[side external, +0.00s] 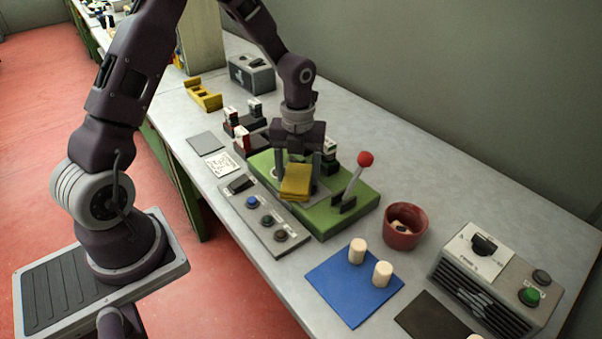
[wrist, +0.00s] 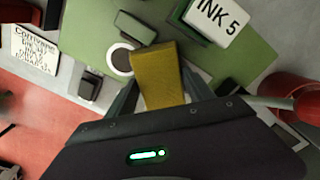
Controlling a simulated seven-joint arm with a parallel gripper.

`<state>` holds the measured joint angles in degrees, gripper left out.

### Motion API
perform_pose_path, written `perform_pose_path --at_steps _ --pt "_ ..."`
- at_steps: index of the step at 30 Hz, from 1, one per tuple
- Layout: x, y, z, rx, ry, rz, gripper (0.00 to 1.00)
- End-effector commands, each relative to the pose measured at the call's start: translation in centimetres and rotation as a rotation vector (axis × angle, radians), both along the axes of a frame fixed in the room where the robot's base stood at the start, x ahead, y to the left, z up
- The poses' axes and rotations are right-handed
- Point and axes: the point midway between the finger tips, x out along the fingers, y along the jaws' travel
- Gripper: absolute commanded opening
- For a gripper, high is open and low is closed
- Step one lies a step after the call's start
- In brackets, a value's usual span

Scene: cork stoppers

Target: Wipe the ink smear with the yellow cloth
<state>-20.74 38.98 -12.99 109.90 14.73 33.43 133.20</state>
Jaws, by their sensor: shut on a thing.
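My gripper (side external: 298,172) is shut on the folded yellow cloth (side external: 295,187), which hangs between the fingers over the green base (side external: 345,208) with the lever. In the wrist view the cloth (wrist: 155,78) reaches out past the fingers and covers part of a pale plate on the green base. I cannot tell whether the cloth touches the plate. I cannot make out the ink smear; the cloth and gripper hide part of the surface.
A red-knobbed lever (side external: 357,179) stands right of my gripper, with a red pot (side external: 404,228) beyond it. A button panel (side external: 262,217) lies in front. Cork stoppers (side external: 357,251) stand on a blue mat (side external: 332,287). A grey control box (side external: 497,272) is at right.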

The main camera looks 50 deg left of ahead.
Motion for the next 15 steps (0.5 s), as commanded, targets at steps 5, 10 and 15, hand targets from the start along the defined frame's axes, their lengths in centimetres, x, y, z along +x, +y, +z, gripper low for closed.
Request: perform_pose_path --at_steps 5,10,15 --pt "0.7 -1.4 0.1 0.01 -0.024 0.005 0.02" --pt "0.6 -2.7 0.0 0.007 -0.018 0.005 0.02" --pt "0.5 -4.1 0.0 0.005 -0.015 0.001 0.02"
